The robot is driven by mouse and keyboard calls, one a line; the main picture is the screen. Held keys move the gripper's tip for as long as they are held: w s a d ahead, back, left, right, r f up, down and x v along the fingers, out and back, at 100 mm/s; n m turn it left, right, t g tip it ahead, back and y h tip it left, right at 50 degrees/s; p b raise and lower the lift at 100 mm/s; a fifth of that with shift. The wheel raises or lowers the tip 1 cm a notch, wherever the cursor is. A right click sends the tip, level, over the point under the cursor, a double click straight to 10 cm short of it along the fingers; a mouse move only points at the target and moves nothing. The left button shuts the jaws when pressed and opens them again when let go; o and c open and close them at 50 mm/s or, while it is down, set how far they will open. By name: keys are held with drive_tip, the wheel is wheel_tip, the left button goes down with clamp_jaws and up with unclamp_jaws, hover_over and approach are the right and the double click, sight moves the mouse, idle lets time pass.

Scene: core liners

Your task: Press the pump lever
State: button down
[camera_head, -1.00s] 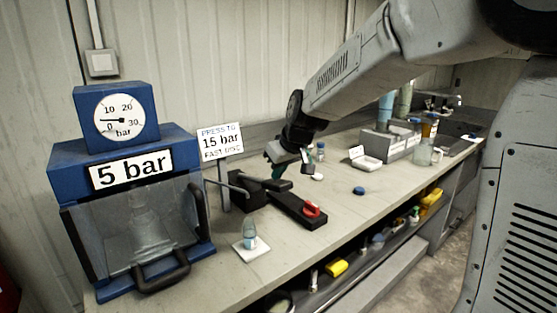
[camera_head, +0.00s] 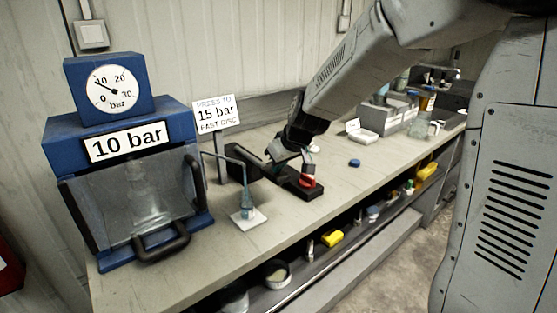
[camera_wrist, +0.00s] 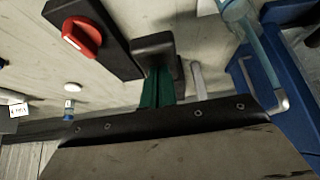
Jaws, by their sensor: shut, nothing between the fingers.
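The black pump base (camera_head: 302,190) lies on the bench and carries a red knob (camera_head: 307,181). The knob also shows in the wrist view (camera_wrist: 81,36). A dark block (camera_head: 238,163) stands at the base's left end. My gripper (camera_head: 270,166) is low over the pump; its green fingers are together. In the wrist view my gripper (camera_wrist: 158,85) is shut right at the black lever pad (camera_wrist: 153,44), with nothing between the fingers; contact is hard to confirm. The blue press (camera_head: 140,185) has a gauge (camera_head: 112,87) and a sign (camera_head: 126,142) reading 10 bar.
A blue cap (camera_head: 354,163) lies to the right. Grey bins stand farther back.

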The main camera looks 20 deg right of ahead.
drive_tip(key=shift+s+f, duration=0.35)
drive_tip(key=shift+f, duration=0.3)
drive_tip(key=r, duration=0.5)
drive_tip(key=shift+w+d+r, duration=0.1)
drive_tip(key=shift+w+r, duration=0.1)
drive_tip(key=shift+r, duration=0.15)
drive_tip(key=s+f+v, duration=0.1)
drive_tip(key=v, duration=0.8)
drive_tip(key=shift+s+d, duration=0.3)
drive_tip(key=shift+s, duration=0.1)
idle(1.5)
drive_tip(key=w+a+r, duration=0.1)
drive_tip(key=w+r, duration=0.3)
drive_tip(key=r, duration=0.3)
drive_tip(key=shift+a+r, duration=0.15)
drive_tip(key=shift+w, duration=0.1)
